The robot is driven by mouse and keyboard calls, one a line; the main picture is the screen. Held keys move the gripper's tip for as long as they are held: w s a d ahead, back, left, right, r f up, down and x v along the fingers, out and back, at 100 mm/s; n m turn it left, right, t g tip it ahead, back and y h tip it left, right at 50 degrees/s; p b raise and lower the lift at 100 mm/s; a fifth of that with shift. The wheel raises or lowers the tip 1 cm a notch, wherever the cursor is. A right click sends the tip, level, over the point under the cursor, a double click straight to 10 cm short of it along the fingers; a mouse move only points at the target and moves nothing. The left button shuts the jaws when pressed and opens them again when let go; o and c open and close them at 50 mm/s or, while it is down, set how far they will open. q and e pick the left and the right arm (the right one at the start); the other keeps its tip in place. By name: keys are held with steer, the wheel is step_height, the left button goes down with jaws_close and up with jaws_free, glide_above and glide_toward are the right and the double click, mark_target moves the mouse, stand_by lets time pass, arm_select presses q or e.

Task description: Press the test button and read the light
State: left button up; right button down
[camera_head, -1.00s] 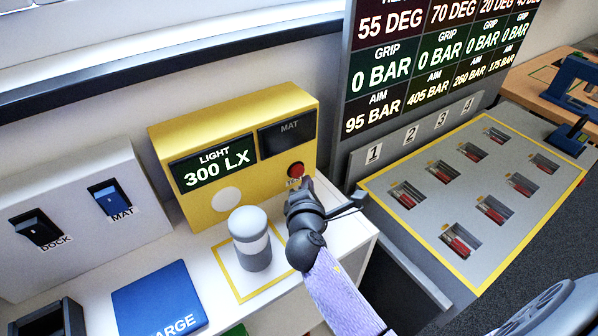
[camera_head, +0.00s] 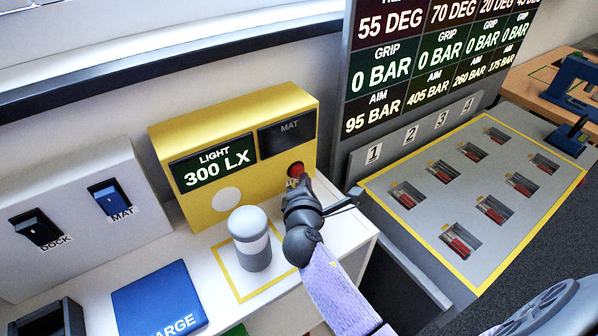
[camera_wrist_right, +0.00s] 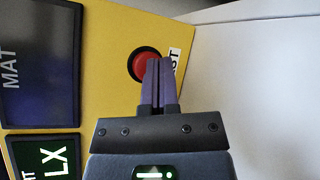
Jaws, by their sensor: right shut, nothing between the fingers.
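The red test button (camera_head: 296,168) sits at the lower right of the yellow box (camera_head: 245,185), and it also shows in the right wrist view (camera_wrist_right: 139,62). My right gripper (camera_wrist_right: 160,62) is shut and empty. Its fingertips overlap the button's edge and part of its label in the wrist view; I cannot tell whether they touch. The light display (camera_head: 213,166) reads 300 LX in white on dark green. The MAT panel (camera_head: 287,134) is dark. A grey lamp-like cylinder with a white band (camera_head: 252,243) stands upright in front of the box. My left gripper is out of view.
A pale switch box (camera_head: 75,222) with DOCK and MAT rockers stands left. A blue pad (camera_head: 158,295) lies on the white counter. To the right are a grey panel with red-handled slots (camera_head: 470,190) and a tall readout board (camera_head: 425,65). A dark open bin is below my right arm.

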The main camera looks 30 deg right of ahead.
steer(key=shift+w, duration=0.55)
stand_by(0.5)
steer(key=shift+s+p, duration=0.3)
steer(key=shift+s, duration=0.65)
steer(key=shift+s, duration=0.1)
steer(key=shift+s+d, duration=0.1)
steer(key=shift+s, duration=0.2)
steer(key=shift+s+d+p, duration=0.15)
steer(key=shift+s+p, duration=0.65)
steer(key=shift+s, duration=1.3)
